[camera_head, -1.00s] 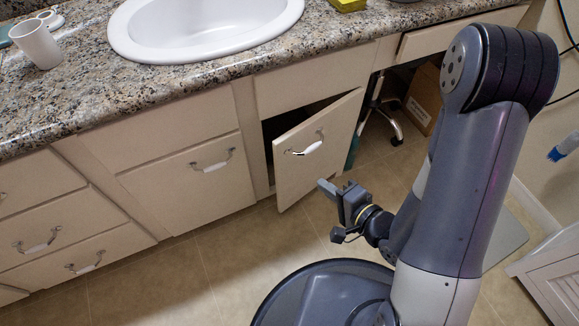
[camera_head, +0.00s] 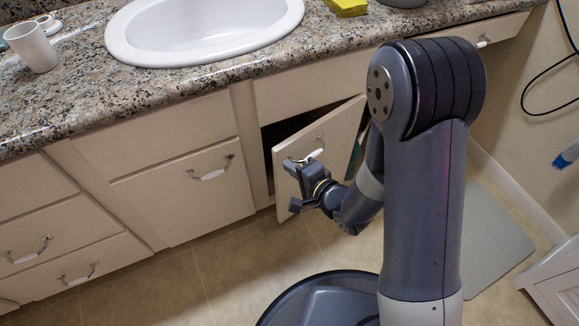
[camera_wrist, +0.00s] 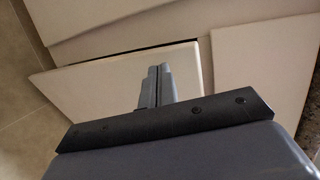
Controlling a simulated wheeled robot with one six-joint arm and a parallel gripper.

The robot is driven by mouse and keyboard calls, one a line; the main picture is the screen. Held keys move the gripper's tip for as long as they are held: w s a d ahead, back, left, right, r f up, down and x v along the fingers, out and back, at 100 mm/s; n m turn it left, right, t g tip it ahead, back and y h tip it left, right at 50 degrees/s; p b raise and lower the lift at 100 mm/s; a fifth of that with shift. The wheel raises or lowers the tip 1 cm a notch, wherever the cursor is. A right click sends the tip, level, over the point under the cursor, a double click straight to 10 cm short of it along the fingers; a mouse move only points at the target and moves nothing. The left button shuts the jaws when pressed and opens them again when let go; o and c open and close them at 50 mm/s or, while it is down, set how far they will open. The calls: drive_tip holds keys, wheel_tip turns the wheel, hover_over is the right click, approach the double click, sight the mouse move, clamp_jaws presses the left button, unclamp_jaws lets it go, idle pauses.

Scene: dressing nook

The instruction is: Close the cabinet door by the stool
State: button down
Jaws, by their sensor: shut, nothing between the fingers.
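The cream cabinet door (camera_head: 340,130) below the sink stands ajar, with a dark gap at its upper left. It carries a curved handle (camera_head: 313,155) with a white grip, partly covered by my gripper. My gripper (camera_head: 291,167) is in front of the door, near the handle and the door's left part. In the wrist view, its two fingers (camera_wrist: 159,70) are together and empty, pointing at the door face (camera_wrist: 90,88). I cannot tell whether the fingertips touch the door. The stool is hidden behind my arm now.
The speckled counter (camera_head: 190,82) with a white sink (camera_head: 200,30) runs above the cabinets. Closed drawers (camera_head: 60,235) are at the left. Tiled floor (camera_head: 170,285) lies open in front. A grey mat (camera_head: 490,235) and a white louvred piece (camera_head: 555,285) are at the right.

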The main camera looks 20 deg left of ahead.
drive_tip(key=shift+w+a, duration=0.3)
drive_tip(key=shift+a, duration=0.15)
drive_tip(key=w+a, duration=0.1)
drive_tip(key=a, duration=0.1)
drive_tip(key=w+a, duration=0.3)
drive_tip(key=a, duration=0.2)
drive_tip(key=shift+w+r, duration=0.15)
drive_tip(key=shift+w, duration=0.2)
drive_tip(key=shift+s+d, duration=0.1)
